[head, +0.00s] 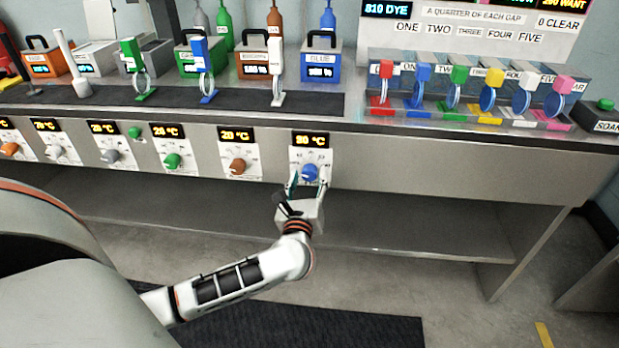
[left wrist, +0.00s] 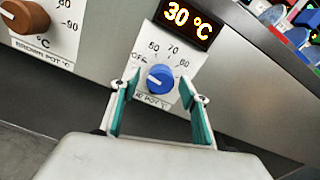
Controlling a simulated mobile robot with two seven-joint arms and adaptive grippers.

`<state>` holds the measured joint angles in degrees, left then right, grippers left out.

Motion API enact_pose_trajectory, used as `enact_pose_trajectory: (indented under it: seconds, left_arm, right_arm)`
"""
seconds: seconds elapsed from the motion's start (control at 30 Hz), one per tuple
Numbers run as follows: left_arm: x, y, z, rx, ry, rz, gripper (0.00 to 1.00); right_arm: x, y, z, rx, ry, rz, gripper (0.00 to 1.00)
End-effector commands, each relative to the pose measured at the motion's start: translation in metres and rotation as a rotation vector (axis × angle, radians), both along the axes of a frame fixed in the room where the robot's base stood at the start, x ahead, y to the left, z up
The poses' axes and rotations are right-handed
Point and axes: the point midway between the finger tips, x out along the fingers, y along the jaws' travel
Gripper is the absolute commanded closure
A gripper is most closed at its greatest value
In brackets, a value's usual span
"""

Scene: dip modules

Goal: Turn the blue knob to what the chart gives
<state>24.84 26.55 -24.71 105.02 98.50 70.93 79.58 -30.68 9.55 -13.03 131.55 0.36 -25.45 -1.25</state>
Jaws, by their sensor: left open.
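The blue knob (head: 310,172) is on a white dial plate under a display (head: 310,139) on the bench front. In the left wrist view the knob (left wrist: 160,78) has a pale mark toward its left side; its exact setting is hard to read. OFF, 50 and 70 are legible around it, and the display (left wrist: 177,15) reads 30 °C. My left gripper (head: 308,182) is open below and in front of the knob; in the wrist view its fingers (left wrist: 158,90) stand either side, apart from it. The chart (head: 470,28) at top right is partly cut off. My right gripper is out of view.
The brown knob (head: 238,166) and the green knob (head: 172,160) are to the left on the same panel. Above stand the blue pot (head: 321,62) and several colored-handled strainers. A row of colored dippers (head: 488,95) is at the right.

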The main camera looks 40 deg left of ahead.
Motion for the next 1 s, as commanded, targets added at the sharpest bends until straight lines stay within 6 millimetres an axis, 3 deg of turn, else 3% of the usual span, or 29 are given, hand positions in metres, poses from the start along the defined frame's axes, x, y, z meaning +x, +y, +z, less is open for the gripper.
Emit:
enact_pose_trajectory:
  seconds: [0.33, 0.5, 1.0]
  left_arm:
    - [0.0047, 0.0029, 0.0005, 0.002, 0.000, -0.001, 0.55]
    - [0.0045, 0.0029, 0.0004, 0.002, 0.000, -0.001, 0.94]
    - [0.0045, 0.0025, 0.0026, 0.081, 0.048, 0.000, 0.93]
  right_arm:
    - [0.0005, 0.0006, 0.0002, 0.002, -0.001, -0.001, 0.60]
    - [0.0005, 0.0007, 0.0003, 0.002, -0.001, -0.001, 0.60]
    - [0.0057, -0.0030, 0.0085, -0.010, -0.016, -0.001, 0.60]
